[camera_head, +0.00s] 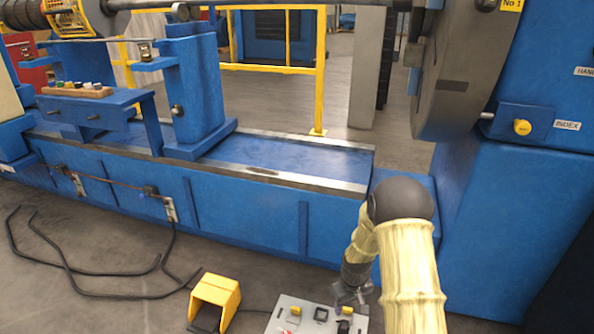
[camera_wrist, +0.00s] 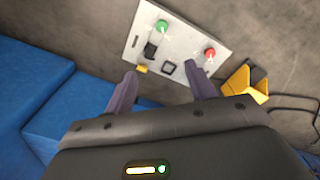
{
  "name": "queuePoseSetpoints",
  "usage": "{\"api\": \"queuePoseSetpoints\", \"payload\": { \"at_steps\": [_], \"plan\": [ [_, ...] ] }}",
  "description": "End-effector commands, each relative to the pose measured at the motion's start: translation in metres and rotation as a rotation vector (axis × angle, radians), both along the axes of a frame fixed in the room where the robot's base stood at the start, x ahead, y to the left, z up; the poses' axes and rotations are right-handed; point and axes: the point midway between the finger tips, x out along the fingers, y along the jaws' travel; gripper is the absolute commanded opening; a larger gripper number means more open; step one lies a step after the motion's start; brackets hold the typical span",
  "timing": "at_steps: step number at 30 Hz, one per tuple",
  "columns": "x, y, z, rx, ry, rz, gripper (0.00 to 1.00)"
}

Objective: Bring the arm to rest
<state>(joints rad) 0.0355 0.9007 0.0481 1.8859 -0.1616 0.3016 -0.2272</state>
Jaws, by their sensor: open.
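My arm (camera_head: 408,265), in a pale yellow sleeve with a dark round joint, reaches forward and bends down at the lower right of the head view. My gripper (camera_wrist: 160,71) is open and empty in the wrist view, its two dark fingers apart. In the head view my gripper (camera_head: 352,293) shows small, low in front of the blue machine bed, partly hidden behind my arm. A grey control panel (camera_head: 284,322) lies below it. The wrist view shows the panel (camera_wrist: 188,42) beyond the fingertips, with a green button (camera_wrist: 161,26) and a red button (camera_wrist: 210,53).
A yellow foot pedal (camera_head: 215,296) stands on the floor left of the panel. Black cables (camera_head: 95,272) lie further left. The long blue machine bed (camera_head: 250,208) and the blue headstock (camera_head: 510,220) bound the space behind and right. Grey floor is open at lower left.

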Motion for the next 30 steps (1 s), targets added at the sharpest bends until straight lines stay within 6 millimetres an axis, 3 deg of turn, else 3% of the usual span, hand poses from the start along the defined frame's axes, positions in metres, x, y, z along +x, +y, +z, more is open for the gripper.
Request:
{"api": "queuePoseSetpoints", "payload": {
  "at_steps": [1, 6, 15, 21, 30],
  "plan": [
    [-0.005, 0.000, 0.020, -0.001, -0.014, -0.017, 0.55],
    [-0.028, 0.000, 0.074, 0.002, -0.045, -0.081, 0.55],
    [-0.086, 0.000, 0.152, 0.017, -0.100, -0.194, 0.55],
    [-0.131, 0.000, 0.189, 0.033, -0.133, -0.270, 0.55],
    [-0.182, 0.001, 0.216, 0.057, -0.166, -0.347, 0.55]
  ]
}}
